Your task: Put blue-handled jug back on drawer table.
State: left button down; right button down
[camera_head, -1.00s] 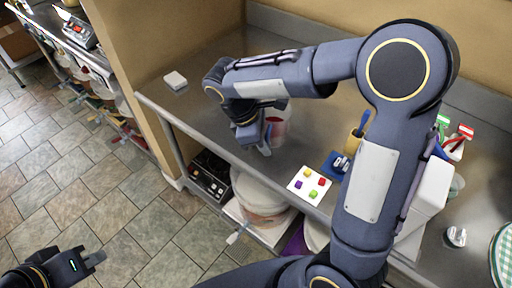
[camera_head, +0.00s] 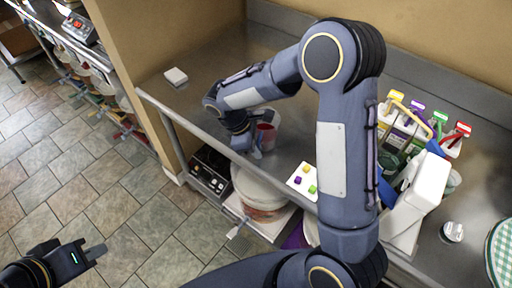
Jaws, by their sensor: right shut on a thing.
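The jug (camera_head: 267,135), clear with a reddish inside, is at the front edge of the steel table (camera_head: 225,75), left of centre. Its blue handle (camera_head: 257,149) faces my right gripper (camera_head: 250,143). That gripper is shut on the jug's handle; its fingertips are small and partly hidden by the wrist. I cannot tell whether the jug's base touches the tabletop. My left gripper (camera_head: 95,252) is low at the left, over the floor, away from the table and the jug. Its finger gap is unclear.
A white card with coloured squares (camera_head: 301,180) lies right of the jug. Several colour-topped containers (camera_head: 405,125) crowd the right of the table behind my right arm. Buckets (camera_head: 262,190) stand below.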

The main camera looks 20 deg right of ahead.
jog(key=c, duration=1.5)
grip_release()
jog(key=shift+f, duration=0.1)
jog(key=shift+r, duration=0.25)
jog(key=shift+w+a+r, duration=0.15)
jog(key=shift+r, duration=0.15)
jog(key=b+v, duration=0.1)
jog(key=v, duration=1)
jog(key=s+d+r+m+t+y, duration=0.2)
jog(key=s+d+r+m+y, duration=0.25)
jog(key=s, duration=0.55)
jog(key=shift+s+d+f+m+t+y, duration=0.25)
jog(key=shift+s+f+m+t+y, duration=0.5)
jog(key=shift+s+m, duration=1.1)
jog(key=shift+s+d+f+m+t+y, duration=0.35)
jog(key=shift+s+m+t, duration=0.95)
jog(key=shift+s, duration=0.9)
jog(key=shift+s+d+f+m+t+y, duration=0.2)
jog(key=shift+s+f+m+t+y, duration=0.4)
jog(key=shift+s+m, duration=1.35)
